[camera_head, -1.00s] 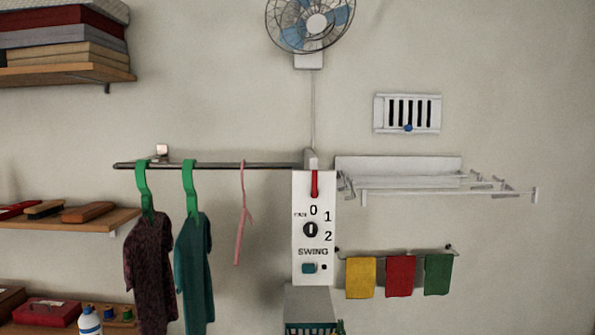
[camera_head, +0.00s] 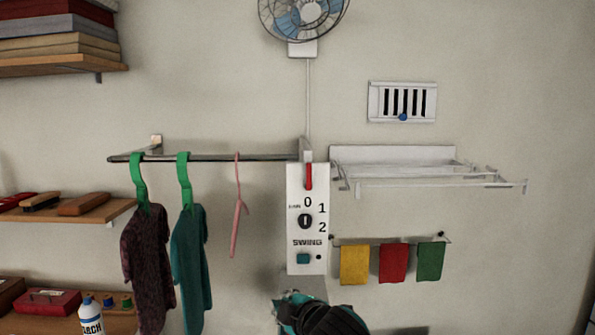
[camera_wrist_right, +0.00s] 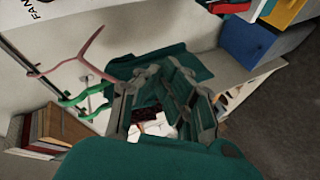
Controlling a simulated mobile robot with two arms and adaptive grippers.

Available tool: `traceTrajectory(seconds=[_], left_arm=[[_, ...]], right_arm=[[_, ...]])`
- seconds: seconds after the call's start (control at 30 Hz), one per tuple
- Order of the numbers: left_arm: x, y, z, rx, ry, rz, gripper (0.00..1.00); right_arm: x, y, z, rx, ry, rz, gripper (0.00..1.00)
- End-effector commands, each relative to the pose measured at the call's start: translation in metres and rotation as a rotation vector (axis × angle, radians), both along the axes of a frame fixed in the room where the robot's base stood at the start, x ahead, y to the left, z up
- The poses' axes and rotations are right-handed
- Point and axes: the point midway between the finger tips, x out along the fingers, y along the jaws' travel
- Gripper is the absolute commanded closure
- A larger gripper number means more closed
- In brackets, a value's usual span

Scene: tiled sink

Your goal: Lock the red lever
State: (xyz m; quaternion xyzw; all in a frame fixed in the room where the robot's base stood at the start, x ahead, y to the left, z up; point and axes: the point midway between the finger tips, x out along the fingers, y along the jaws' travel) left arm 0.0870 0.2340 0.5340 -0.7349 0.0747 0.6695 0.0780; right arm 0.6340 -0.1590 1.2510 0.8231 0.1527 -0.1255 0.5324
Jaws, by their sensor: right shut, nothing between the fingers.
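The red lever (camera_head: 308,176) stands upright at the top of the white control panel (camera_head: 294,232) on the wall, at the end of the hanging rail. My right arm's teal and black end shows at the bottom of the head view, below the panel and apart from the lever. In the right wrist view my right gripper (camera_wrist_right: 162,76) is shut and empty. The lever does not show in that view; only the panel's corner with "FAN" lettering shows. My left gripper is not in view.
The rail (camera_head: 215,157) carries a pink hanger (camera_head: 237,208) and two garments on green hangers, left of the panel. A white drying rack (camera_head: 440,183) juts out to the right. Yellow (camera_head: 354,265), red and green cloths hang below it. A fan (camera_head: 304,15) is above.

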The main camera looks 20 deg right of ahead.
Motion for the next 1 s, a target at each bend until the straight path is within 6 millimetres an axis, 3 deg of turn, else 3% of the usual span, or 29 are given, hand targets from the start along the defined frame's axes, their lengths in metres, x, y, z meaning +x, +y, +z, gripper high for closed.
traceTrajectory(seconds=[0.03, 0.2, 0.3, 0.43, 0.63, 1.0], left_arm=[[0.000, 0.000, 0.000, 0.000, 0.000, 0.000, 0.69], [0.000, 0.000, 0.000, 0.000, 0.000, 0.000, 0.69], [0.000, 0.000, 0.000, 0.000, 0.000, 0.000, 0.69], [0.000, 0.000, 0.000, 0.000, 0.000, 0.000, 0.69], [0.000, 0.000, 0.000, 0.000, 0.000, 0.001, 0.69], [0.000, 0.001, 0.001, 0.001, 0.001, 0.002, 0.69]], right_arm=[[0.013, -0.004, 0.032, -0.050, -0.061, 0.009, 1.00], [0.040, -0.016, 0.122, -0.210, -0.223, 0.032, 1.00], [0.048, -0.024, 0.168, -0.287, -0.297, 0.031, 1.00], [0.052, -0.033, 0.212, -0.360, -0.366, 0.022, 1.00], [0.053, -0.039, 0.240, -0.404, -0.409, 0.016, 1.00], [0.054, -0.039, 0.242, -0.405, -0.411, 0.016, 1.00]])
